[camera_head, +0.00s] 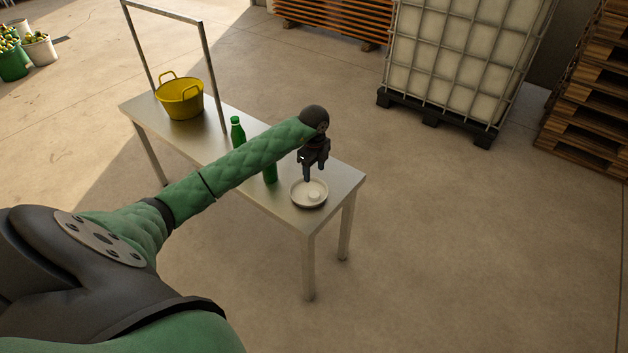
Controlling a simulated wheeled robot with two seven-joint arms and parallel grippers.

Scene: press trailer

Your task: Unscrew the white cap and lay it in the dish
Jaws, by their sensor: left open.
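A pale round dish (297,199) sits near the right end of the steel table. A small white round piece, which looks like the cap (314,196), lies inside the dish. My left gripper (310,176) is open and points down just above the dish, apart from the white piece. A green bottle (270,174) stands left of the dish; my forearm hides its top. Another green bottle (237,131) stands farther left, behind my forearm, with its green top showing. My right gripper is not in view.
The steel table (340,183) carries a metal frame (207,75) and a yellow two-handled tub (180,99) at its left end. A caged white tank (450,60) and wooden pallets (590,100) stand behind. The floor to the right of the table is clear.

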